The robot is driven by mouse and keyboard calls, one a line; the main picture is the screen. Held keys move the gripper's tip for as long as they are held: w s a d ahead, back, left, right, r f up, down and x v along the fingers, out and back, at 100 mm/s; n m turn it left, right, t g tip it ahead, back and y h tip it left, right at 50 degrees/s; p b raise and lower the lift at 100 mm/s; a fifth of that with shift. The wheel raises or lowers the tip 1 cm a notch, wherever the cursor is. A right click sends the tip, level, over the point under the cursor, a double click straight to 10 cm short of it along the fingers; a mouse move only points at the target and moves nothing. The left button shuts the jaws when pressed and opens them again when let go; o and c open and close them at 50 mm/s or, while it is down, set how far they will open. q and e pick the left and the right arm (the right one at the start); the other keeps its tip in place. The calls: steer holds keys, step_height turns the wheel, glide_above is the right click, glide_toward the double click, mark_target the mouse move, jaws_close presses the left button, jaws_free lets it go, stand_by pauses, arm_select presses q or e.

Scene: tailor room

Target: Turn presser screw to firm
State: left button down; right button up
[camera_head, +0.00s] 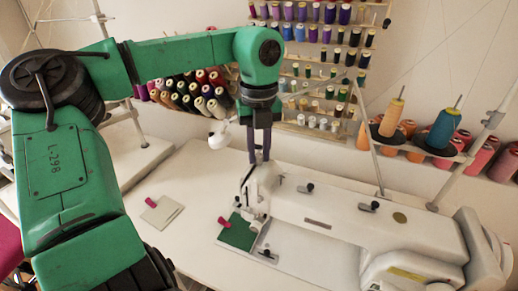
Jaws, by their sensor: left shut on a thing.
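A white sewing machine (340,217) lies across the table, its head at the left end. My left arm comes in from the left and reaches over to the machine. My left gripper (259,158) points straight down onto the top of the machine head. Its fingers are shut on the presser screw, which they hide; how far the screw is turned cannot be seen. A green cloth piece (238,233) lies by the needle area, with a small pink-red item on it. My right gripper is not in view.
A pale square pad (162,212) with a red item lies on the white table (190,240), left of the machine. Orange and blue thread cones (443,128) stand on a holder behind the machine. Spool racks cover the wall. The table's left part is mostly clear.

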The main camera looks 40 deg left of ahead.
arm_select(q)
steer(key=m+p, duration=0.1)
steer(key=m, duration=0.3)
steer(key=shift+r, duration=0.15)
steer(key=m+p, duration=0.1)
steer(key=m, duration=0.4)
steer(key=m+p, duration=0.1)
steer(key=m, duration=0.3)
steer(key=shift+m, duration=0.3)
steer(key=m, duration=0.4)
steer(key=shift+p, duration=0.4)
steer(key=m, duration=0.4)
steer(key=shift+p, duration=0.3)
steer(key=m, duration=0.4)
steer(key=shift+w+m+p, duration=0.1)
steer(key=shift+m+p, duration=0.2)
steer(key=m, duration=0.3)
steer(key=shift+m, duration=0.3)
steer(key=shift+m+p, duration=0.4)
steer(key=shift+m, duration=1.6)
